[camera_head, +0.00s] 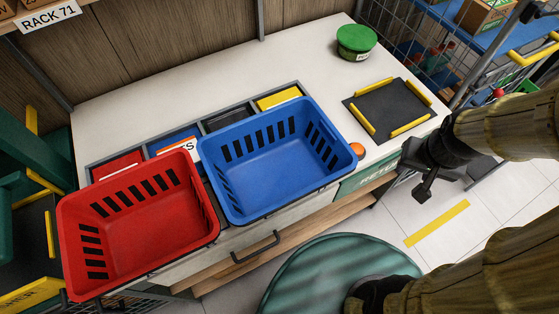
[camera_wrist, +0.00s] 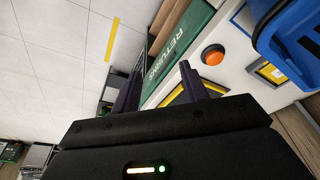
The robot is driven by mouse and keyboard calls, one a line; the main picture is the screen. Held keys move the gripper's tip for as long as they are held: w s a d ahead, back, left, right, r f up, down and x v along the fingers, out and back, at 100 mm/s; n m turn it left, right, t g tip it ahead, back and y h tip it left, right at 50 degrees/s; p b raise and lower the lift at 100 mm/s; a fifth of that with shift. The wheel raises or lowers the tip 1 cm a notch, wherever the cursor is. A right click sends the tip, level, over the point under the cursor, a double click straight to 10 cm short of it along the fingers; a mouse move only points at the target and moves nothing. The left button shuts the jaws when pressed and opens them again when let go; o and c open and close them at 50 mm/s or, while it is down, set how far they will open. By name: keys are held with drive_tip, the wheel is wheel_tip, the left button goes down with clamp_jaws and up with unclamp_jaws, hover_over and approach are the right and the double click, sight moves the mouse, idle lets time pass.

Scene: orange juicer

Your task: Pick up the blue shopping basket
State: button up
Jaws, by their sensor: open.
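The blue shopping basket (camera_head: 270,165) sits near the front edge of the white counter, beside the red one, and looks empty. Its dark slots run along the sides. A corner of it shows at the upper right of the wrist view (camera_wrist: 285,40). My gripper (camera_head: 428,180) is to the right of the basket, past the counter's right end, and apart from it. In the wrist view its two dark fingers (camera_wrist: 158,88) are spread with nothing between them.
A red basket (camera_head: 135,225) stands left of the blue one. An orange button (camera_head: 357,149) is at the blue basket's right. A dark tray with yellow edges (camera_head: 385,106) and a green-lidded tub (camera_head: 356,42) are on the counter (camera_head: 200,75). A round green mat (camera_head: 325,270) lies on the floor.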

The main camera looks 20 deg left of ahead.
drive_tip(key=w+a+r+n+g+p, duration=0.1)
drive_tip(key=w+a+r+n+p, duration=0.4)
drive_tip(key=a+r+p, duration=0.3)
wheel_tip(320, 180, up, 6)
drive_tip(key=f+n+g+p, duration=0.1)
drive_tip(key=n+g+p, duration=0.1)
drive_tip(key=n+p, duration=0.3)
hover_over(331, 127)
drive_tip(key=shift+s+r+b, duration=0.2)
drive_tip(key=shift+s+b, duration=0.1)
drive_tip(key=shift+s, duration=0.25)
drive_tip(key=shift+w+f, duration=0.1)
wheel_tip(331, 127, down, 12)
drive_tip(key=shift+p, duration=0.95)
drive_tip(key=shift+w+f, duration=0.1)
drive_tip(key=shift+w+f+p, duration=0.15)
drive_tip(key=shift+f+p, duration=0.4)
drive_tip(key=shift+f, duration=0.75)
drive_tip(key=shift+w+f+p, duration=0.15)
drive_tip(key=shift+f+p, duration=0.35)
drive_tip(key=shift+f, duration=0.75)
